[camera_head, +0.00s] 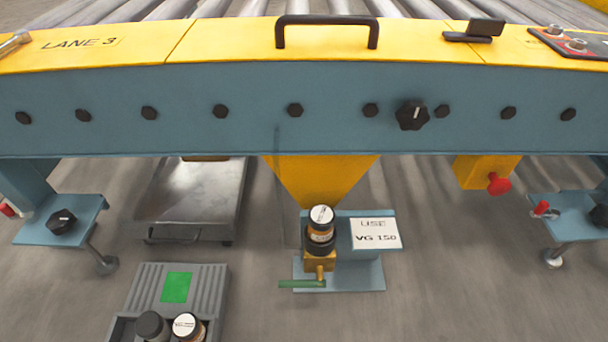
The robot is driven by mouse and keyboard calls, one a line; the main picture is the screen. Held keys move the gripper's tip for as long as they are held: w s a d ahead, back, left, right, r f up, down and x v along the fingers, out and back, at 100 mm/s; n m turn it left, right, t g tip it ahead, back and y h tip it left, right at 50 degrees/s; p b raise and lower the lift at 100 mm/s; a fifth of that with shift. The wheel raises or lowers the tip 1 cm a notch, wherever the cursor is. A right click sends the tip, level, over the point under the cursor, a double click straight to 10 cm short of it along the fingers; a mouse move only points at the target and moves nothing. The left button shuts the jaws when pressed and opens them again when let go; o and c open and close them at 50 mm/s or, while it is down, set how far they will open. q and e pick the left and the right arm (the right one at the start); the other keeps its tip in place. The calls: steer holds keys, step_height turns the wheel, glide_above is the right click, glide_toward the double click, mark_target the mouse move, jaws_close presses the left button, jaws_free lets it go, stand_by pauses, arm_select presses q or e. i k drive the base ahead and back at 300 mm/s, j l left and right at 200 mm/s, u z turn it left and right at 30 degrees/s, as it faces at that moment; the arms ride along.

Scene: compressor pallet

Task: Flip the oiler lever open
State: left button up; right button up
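The oiler (319,240) stands upright on a blue bracket (348,277) below the conveyor's side beam. It has a dark and amber body with a white round top and a brass block (319,262) under it. Neither of my grippers shows in the head view, and nothing touches the lever.
A white sign (376,233) reading "USE VG 150" is right of the oiler. The blue beam (250,135) with black knobs spans above. A red knob (499,184) hangs at right.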

mark_target(319, 282)
steer(key=j+z, duration=0.35)
steer(key=k+l+u, duration=0.35)
steer(key=i+l+u, duration=0.15)
steer(key=u, duration=0.25)
steer(key=i+l+u, duration=0.15)
steer(key=l+u, duration=0.2)
steer(key=i+l+u, duration=0.1)
steer(key=u, duration=0.3)
steer(key=l, duration=0.1)
